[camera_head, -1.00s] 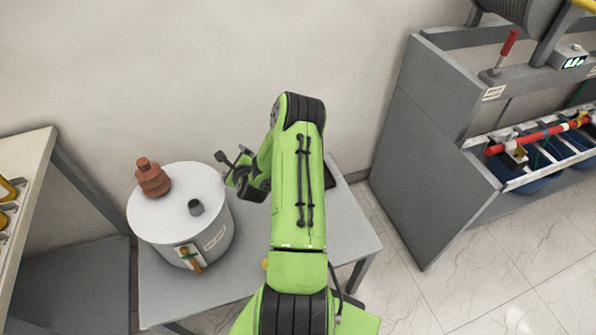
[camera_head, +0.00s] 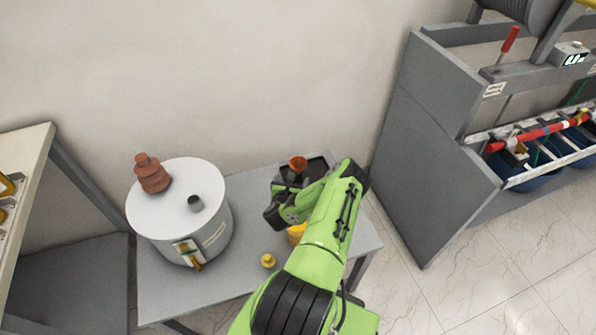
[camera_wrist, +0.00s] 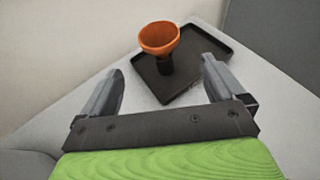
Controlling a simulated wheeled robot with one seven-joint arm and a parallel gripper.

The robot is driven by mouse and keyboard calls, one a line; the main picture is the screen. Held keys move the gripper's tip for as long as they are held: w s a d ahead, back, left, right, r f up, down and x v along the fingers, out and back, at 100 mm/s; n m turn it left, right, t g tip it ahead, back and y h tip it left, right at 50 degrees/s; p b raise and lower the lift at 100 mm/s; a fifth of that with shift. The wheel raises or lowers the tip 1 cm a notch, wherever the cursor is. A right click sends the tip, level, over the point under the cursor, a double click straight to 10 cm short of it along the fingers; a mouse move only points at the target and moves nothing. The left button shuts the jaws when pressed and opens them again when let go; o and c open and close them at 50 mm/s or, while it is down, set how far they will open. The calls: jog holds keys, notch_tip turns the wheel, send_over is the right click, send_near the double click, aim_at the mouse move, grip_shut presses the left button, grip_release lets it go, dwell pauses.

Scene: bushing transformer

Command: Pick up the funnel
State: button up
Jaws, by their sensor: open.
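The funnel (camera_wrist: 159,38) has an orange bowl and a dark lower part. It stands upright over a black tray (camera_wrist: 205,71) on the grey table. In the head view the funnel (camera_head: 298,163) shows just beyond my gripper, with its lower part hard to make out. My gripper (camera_wrist: 160,85) is open in the wrist view, and nothing is between its fingers. The funnel is ahead of the fingertips, roughly centred between them in the picture. In the head view my gripper (camera_head: 285,190) is partly hidden by my own arm.
A white cylindrical tank (camera_head: 180,222) with a brown bushing (camera_head: 152,175) stands on the table's left. A small yellow item (camera_head: 268,261) and a larger yellow object (camera_head: 296,233) are near my arm. A grey cabinet (camera_head: 425,150) stands right of the table.

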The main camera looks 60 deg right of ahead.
aim_at(296, 170)
jog(key=b+x, duration=0.1)
jog(key=x, duration=0.6)
jog(key=shift+a+f+b, duration=0.1)
jog(key=shift+f+b, duration=0.05)
jog(key=shift+b, duration=0.2)
jog(key=b+x, duration=0.2)
jog(key=x, duration=0.2)
jog(key=shift+f, duration=0.25)
jog(key=shift+w+d, duration=0.1)
jog(key=shift+d, duration=0.4)
jog(key=c, duration=1)
